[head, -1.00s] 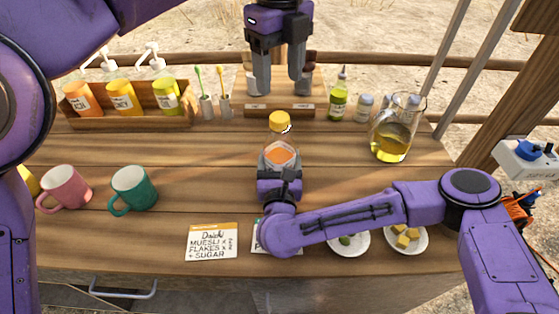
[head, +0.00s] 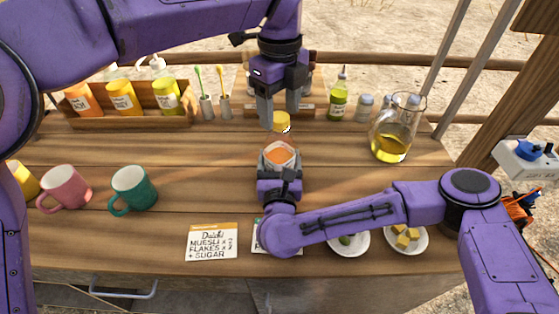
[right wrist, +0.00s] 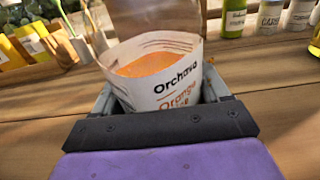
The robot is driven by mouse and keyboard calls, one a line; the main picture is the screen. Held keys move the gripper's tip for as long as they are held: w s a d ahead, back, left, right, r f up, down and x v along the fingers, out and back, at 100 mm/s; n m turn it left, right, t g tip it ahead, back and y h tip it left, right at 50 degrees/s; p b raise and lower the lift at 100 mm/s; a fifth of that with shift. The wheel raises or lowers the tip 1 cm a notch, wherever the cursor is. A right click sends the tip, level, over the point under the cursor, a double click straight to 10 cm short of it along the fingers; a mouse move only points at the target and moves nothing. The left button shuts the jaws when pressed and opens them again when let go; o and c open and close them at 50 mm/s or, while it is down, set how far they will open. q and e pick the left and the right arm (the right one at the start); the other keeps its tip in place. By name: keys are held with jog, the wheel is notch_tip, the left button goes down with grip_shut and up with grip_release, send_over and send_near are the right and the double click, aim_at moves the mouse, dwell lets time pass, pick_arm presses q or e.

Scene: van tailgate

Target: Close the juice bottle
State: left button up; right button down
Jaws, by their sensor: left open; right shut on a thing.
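The juice bottle (head: 279,156) stands upright in the middle of the table, with orange juice inside. A yellow cap (head: 282,124) sits at its top; I cannot tell how tightly it is on. My right gripper (head: 279,172) is shut on the bottle's body from the front. The right wrist view shows the bottle's white "Orchava Orange" label (right wrist: 170,85) between the fingers; the cap is out of that view. My left gripper (head: 280,119) is open, pointing down, with its fingers around the cap's level. I cannot tell whether they touch it.
A glass jug (head: 391,142) of yellow liquid stands right of the bottle, near a green bottle (head: 339,101). A wooden rack (head: 135,120) with labelled containers stands at the back left. Green (head: 133,190) and pink (head: 64,188) mugs stand at the left. Cards and small plates lie in front.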

pick_arm(q)
jog(key=shift+f, duration=0.3)
jog(key=c, duration=1.1)
jog(key=m, duration=0.7)
jog(key=shift+m, duration=0.4)
jog(key=m, duration=0.6)
jog(key=shift+m, duration=0.4)
jog(key=o, duration=1.2)
